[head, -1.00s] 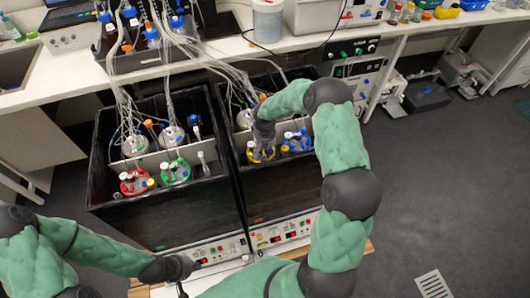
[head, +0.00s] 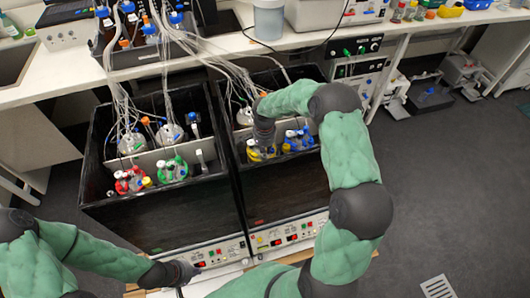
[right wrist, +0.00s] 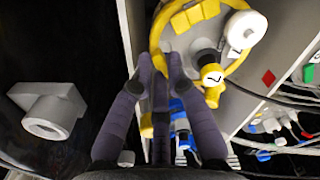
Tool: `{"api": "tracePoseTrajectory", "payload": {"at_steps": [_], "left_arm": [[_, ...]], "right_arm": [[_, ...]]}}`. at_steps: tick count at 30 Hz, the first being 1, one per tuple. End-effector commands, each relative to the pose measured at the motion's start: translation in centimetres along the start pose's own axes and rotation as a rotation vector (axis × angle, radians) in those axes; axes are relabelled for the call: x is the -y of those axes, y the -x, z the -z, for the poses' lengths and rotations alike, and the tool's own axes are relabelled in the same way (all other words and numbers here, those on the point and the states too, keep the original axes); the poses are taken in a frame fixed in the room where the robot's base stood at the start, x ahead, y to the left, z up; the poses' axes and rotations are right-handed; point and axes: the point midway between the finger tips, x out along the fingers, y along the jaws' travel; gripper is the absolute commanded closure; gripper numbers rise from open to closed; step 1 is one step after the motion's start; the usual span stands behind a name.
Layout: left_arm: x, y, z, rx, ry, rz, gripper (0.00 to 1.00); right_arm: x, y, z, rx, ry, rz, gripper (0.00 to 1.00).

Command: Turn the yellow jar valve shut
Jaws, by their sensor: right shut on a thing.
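The yellow jar (head: 253,156) sits in the right-hand black shaker box, mostly hidden under my right gripper (head: 263,146). In the right wrist view its yellow ring (right wrist: 239,64) curves around a grey lid with white and yellow-capped fittings. My right gripper (right wrist: 162,68) points at the near side of this ring, its fingertips close together. It is shut on a small part at the ring's edge, taken to be the yellow jar valve; the fingers hide most of it. My left gripper (head: 186,271) is low at the left shaker's front panel; its fingers are too small to read.
A blue jar (head: 298,141) stands close to the right of the yellow one. Red (head: 129,181) and green (head: 173,170) jars stand in the left box (head: 165,218). Bundled tubes (head: 215,62) hang from the bench above.

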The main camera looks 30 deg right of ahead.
Motion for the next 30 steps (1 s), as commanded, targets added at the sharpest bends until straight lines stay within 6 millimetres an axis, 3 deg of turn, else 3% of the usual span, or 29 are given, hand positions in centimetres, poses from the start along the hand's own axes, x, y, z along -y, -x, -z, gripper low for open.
{"api": "tracePoseTrajectory", "payload": {"at_steps": [15,30], "left_arm": [[0.6,-1.6,0.1,0.0,0.0,0.0,1.0],[0.7,-2.0,0.1,0.0,0.0,0.0,1.0]], "right_arm": [[0.3,0.0,0.0,-0.001,-0.434,0.003,1.0],[0.3,0.1,-0.1,-0.001,-0.597,0.003,1.0]]}}
